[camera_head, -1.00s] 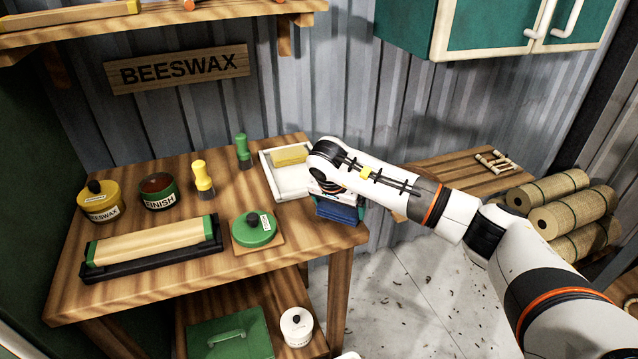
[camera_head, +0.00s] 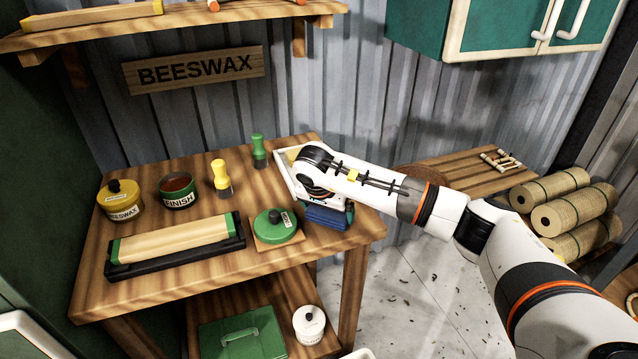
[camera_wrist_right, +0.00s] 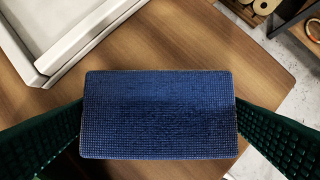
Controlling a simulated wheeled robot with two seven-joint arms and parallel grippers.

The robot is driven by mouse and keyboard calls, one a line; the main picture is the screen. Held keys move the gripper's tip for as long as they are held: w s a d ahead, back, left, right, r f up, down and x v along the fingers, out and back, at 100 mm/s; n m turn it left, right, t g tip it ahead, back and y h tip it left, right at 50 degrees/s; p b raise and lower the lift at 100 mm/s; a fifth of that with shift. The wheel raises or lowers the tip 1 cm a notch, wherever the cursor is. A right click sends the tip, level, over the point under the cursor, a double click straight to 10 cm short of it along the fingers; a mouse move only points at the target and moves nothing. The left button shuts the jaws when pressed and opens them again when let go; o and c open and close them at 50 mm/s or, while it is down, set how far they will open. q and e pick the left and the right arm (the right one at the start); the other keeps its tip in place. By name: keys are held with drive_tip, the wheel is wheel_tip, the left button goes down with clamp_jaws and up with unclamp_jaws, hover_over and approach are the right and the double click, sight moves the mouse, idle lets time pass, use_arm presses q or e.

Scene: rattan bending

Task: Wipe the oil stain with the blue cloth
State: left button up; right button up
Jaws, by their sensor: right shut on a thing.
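The blue cloth (camera_head: 328,218) is a thick, textured rectangular pad. In the wrist view the blue cloth (camera_wrist_right: 160,115) sits between the two green fingers of my right gripper (camera_wrist_right: 159,116), which is shut on its two short sides. I cannot tell whether the cloth touches the table. I see no oil stain; the cloth or arm may hide it. My left gripper is not in view.
The white tray (camera_head: 283,175) is partly hidden by my arm. A shelf (camera_head: 190,22) hangs above.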

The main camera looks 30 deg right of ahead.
wheel_tip(320, 180, up, 2)
drive_tip(key=shift+r+p, duration=0.15)
drive_tip(key=shift+p, duration=0.15)
drive_tip(key=shift+d+r+p, duration=0.25)
drive_tip(key=shift+r+p, duration=0.5)
drive_tip(key=shift+r, duration=0.3)
wheel_tip(320, 180, up, 2)
drive_tip(key=shift+a+r+p, duration=0.1)
drive_tip(key=shift+a+p, duration=0.05)
drive_tip(key=shift+p, duration=0.55)
drive_tip(key=shift+r+p, duration=0.45)
drive_tip(key=shift+r, duration=0.25)
